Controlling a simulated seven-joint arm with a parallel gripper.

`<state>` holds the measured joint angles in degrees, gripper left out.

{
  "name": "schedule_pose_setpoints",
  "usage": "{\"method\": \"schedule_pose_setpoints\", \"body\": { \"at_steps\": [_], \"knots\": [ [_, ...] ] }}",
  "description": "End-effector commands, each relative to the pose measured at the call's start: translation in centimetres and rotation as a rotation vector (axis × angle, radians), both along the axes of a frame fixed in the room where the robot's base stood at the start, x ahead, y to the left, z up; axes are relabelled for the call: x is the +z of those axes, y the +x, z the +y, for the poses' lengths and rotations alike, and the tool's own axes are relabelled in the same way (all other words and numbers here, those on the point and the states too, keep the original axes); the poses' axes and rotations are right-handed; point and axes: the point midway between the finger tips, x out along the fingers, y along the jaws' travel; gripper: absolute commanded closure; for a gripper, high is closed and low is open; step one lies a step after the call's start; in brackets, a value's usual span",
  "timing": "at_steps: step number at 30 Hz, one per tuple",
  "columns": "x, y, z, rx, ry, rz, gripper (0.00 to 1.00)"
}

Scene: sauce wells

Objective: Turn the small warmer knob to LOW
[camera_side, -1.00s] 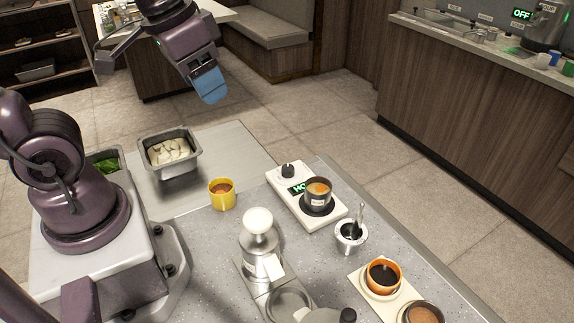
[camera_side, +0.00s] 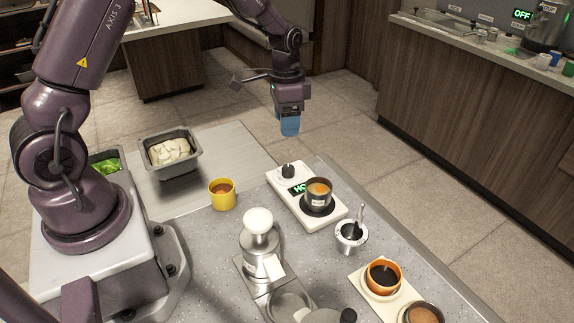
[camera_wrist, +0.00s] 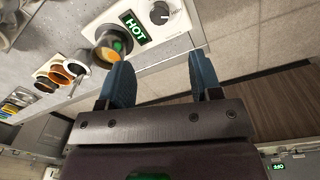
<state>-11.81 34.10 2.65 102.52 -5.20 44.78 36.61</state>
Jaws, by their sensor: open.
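The small warmer (camera_side: 283,190) is a white block on the counter with a green display that reads HOT in the wrist view (camera_wrist: 133,28). Its dark knob (camera_side: 288,171) sits at the far end, and it also shows in the wrist view (camera_wrist: 159,13). A metal pot with orange sauce (camera_side: 319,191) stands on the warmer's plate. My gripper (camera_side: 290,128) hangs above and beyond the knob, pointing down, apart from everything. Its blue fingers are spread and empty in the wrist view (camera_wrist: 162,82).
A yellow cup (camera_side: 222,195) stands left of the warmer, and a metal cup with a spoon (camera_side: 351,236) to its right. A white-topped press (camera_side: 260,240) stands nearer. The steel tray of white pieces (camera_side: 171,153) is at left.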

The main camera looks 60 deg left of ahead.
Motion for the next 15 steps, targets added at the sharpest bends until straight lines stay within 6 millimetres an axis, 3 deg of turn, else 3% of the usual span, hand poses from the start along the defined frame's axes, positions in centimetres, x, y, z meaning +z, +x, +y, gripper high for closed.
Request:
{"method": "schedule_pose_setpoints", "body": {
  "at_steps": [5,15],
  "knots": [
    [-2.5,-0.2,-0.2,-0.001,-0.002,0.007,0.41],
    [-9.5,-0.3,-0.5,0.000,-0.001,0.007,0.41]
  ]
}}
